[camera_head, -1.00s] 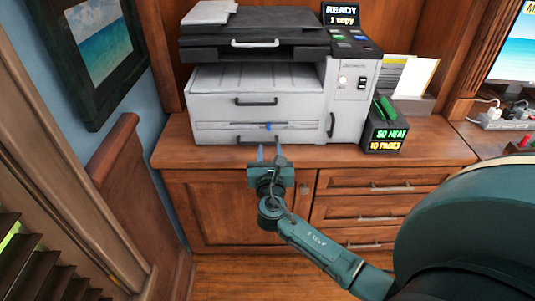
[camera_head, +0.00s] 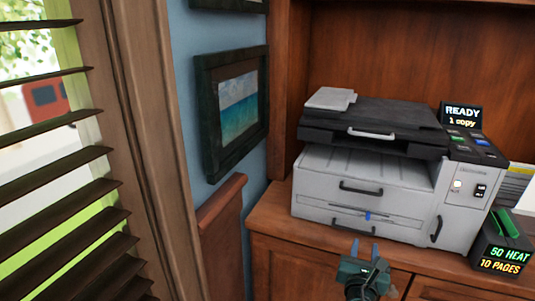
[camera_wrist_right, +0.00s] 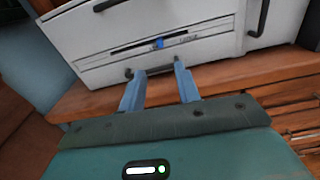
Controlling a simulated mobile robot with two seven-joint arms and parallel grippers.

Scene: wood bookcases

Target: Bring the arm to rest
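My right gripper (camera_head: 364,250) shows at the bottom of the head view, in front of the printer and the cabinet top's front edge. Its two blue fingers are spread apart with nothing between them, as the right wrist view (camera_wrist_right: 160,90) shows. They point toward the lower front of the white printer (camera_head: 365,190), beneath its small blue tab. The printer also fills the top of the right wrist view (camera_wrist_right: 190,30). I cannot tell whether the fingertips touch its lowest handle (camera_wrist_right: 150,70). My left gripper is in neither view.
The wooden cabinet (camera_head: 275,255) stands under the printer. A black box with a green handle (camera_head: 503,250) stands right of it. A window with dark blinds (camera_head: 60,200) is at the left. A framed sea picture (camera_head: 237,105) hangs on the blue wall.

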